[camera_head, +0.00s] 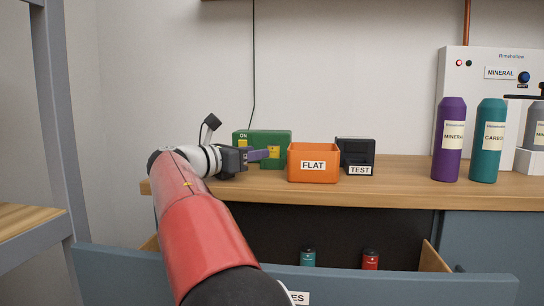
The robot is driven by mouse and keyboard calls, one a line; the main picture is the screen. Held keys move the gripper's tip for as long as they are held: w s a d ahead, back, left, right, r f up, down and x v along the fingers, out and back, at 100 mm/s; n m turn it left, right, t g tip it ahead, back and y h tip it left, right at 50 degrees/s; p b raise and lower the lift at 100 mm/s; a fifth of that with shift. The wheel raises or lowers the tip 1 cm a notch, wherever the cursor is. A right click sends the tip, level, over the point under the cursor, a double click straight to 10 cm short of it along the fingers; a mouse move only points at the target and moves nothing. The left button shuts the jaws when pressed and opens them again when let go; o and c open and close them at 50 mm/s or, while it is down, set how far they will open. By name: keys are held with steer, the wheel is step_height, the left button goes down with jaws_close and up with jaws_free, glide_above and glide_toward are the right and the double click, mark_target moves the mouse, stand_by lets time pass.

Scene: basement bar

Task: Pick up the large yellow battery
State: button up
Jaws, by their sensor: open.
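No large yellow battery shows clearly. Small yellow patches (274,151) show on the green box (281,137) marked ON, on the counter against the wall; I cannot tell whether they are part of the box or a battery in it. My gripper (262,154) is just in front of the green box, with its fingers pointing right, and it is open. It hides part of the box's front. I cannot see anything held between the fingers.
An orange FLAT bin (313,177) and a black TEST device (356,152) stand right of my gripper. An open drawer (400,284) below holds a teal battery (308,257) and a red battery (370,260). Purple (451,140) and teal (487,140) bottles stand right.

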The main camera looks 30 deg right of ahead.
mark_target(269, 147)
steer(key=x, duration=0.5)
steer(key=shift+w+r, duration=0.15)
steer(key=shift+w, duration=0.1)
steer(key=shift+c, duration=0.2)
steer(key=c, duration=0.8)
steer(key=shift+r, duration=0.1)
